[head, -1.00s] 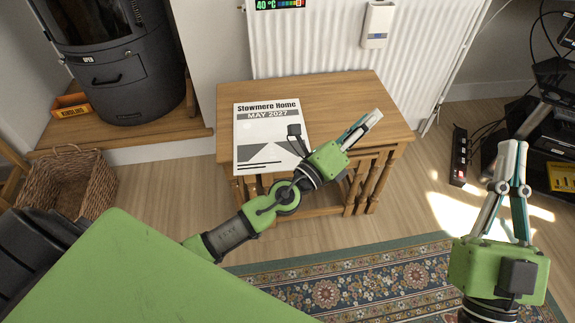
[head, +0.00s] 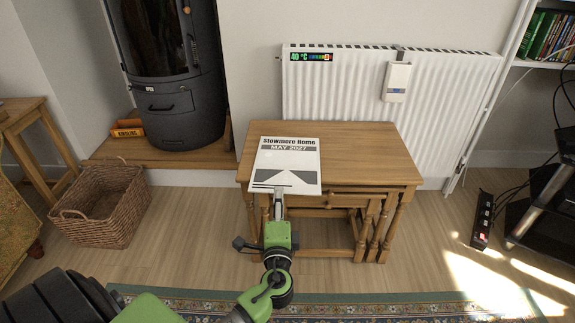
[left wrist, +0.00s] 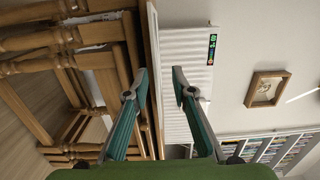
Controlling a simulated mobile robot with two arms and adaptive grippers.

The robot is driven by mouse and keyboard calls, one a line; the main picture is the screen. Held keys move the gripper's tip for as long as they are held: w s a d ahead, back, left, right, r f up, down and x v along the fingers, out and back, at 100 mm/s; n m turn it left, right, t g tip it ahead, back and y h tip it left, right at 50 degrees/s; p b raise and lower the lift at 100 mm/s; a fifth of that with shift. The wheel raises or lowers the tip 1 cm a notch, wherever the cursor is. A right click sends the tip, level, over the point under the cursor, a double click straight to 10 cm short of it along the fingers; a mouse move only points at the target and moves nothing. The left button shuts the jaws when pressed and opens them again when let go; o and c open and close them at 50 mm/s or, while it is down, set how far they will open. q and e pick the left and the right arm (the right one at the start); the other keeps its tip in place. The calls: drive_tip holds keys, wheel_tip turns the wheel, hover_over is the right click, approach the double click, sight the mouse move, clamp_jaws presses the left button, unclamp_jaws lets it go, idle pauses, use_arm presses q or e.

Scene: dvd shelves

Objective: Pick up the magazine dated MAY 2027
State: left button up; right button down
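The magazine (head: 288,163), white and grey with "Stowmere Home" and "MAY 2027" on its cover, lies flat on the small wooden table (head: 365,150). Its lower edge reaches the table's front edge and seems to overhang it slightly. My left gripper (head: 279,196) is at that edge in the head view, pointing toward the table. In the left wrist view, the left gripper (left wrist: 160,75) has its fingers apart, one on each side of the thin edge of the tabletop and magazine (left wrist: 153,50). Contact cannot be told. My right gripper is out of view.
A white radiator (head: 340,95) with a small device (head: 397,80) stands behind the table. A dark stove (head: 175,110) and a wicker basket (head: 105,205) are at left. A power strip (head: 482,220) lies at right. Floor beside the table is clear.

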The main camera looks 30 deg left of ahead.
use_arm(q)
drive_tip(key=x, duration=0.2)
drive_tip(key=b+x, duration=0.1)
drive_tip(key=x, duration=0.2)
drive_tip(key=shift+w+a+f+b, duration=0.2)
drive_tip(key=shift+w+f+b, duration=0.1)
drive_tip(key=shift+w+f, duration=0.1)
drive_tip(key=shift+w+a, duration=0.1)
drive_tip(key=shift+r, duration=0.1)
clamp_jaws()
